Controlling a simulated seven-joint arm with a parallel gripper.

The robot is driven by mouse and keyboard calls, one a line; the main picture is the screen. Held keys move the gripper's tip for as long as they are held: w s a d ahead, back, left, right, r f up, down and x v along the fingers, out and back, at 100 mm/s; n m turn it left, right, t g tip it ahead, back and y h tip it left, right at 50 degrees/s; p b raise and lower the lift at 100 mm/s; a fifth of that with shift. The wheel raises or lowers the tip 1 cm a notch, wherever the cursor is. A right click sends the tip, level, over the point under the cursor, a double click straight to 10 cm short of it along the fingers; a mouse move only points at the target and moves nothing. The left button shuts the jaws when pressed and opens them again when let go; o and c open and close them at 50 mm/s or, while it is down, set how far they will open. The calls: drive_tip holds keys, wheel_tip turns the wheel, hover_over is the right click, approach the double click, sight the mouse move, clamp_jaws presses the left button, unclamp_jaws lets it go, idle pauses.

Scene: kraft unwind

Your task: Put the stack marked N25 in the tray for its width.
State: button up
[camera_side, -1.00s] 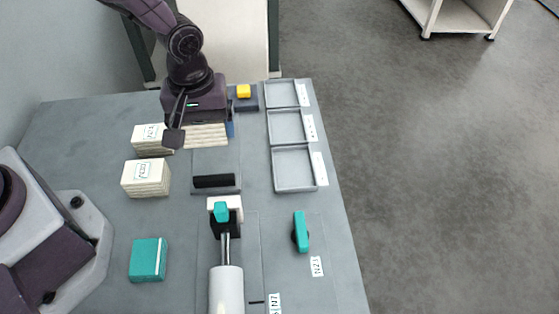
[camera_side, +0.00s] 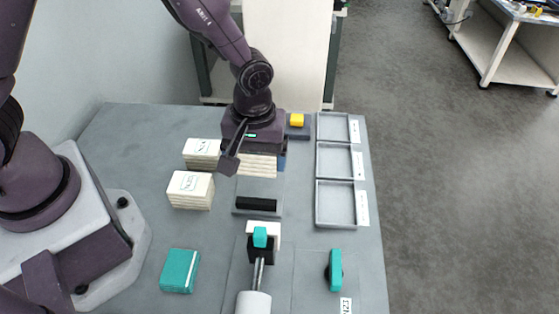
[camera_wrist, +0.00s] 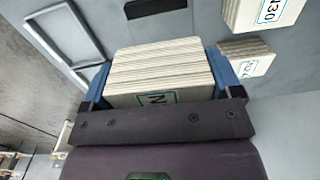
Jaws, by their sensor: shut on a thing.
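My gripper (camera_side: 258,150) is shut on a pale layered stack (camera_side: 257,168), seen between its blue fingers in the wrist view (camera_wrist: 160,68). The label on the held stack begins with N; the rest is hidden by my gripper. I cannot tell whether the stack is clear of the table. Two other labelled stacks stand to the left, a rear one (camera_side: 201,152) and a front one (camera_side: 190,190). In the wrist view one reads N30 (camera_wrist: 240,22); the other label (camera_wrist: 236,47) is unclear. Three empty grey trays stand at right: rear (camera_side: 331,127), middle (camera_side: 333,160) and front (camera_side: 335,204).
White labels, too small to read, lie beside the trays. A yellow button (camera_side: 297,120) sits behind the held stack. A black-padded plate (camera_side: 256,204), a teal-tipped rod device (camera_side: 260,240), a teal box (camera_side: 180,270) and a teal handle (camera_side: 336,268) lie in front.

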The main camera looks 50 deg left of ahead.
drive_tip(key=w+d+f+m, duration=0.3)
drive_tip(key=w+d+m, duration=0.3)
drive_tip(key=d, duration=0.1)
drive_tip(key=m, duration=1.2)
approach(336, 205)
drive_tip(key=shift+s+f, duration=0.15)
drive_tip(key=shift+f, duration=1.85)
drive_tip(key=shift+f, duration=1.25)
drive_tip(key=o, duration=0.8)
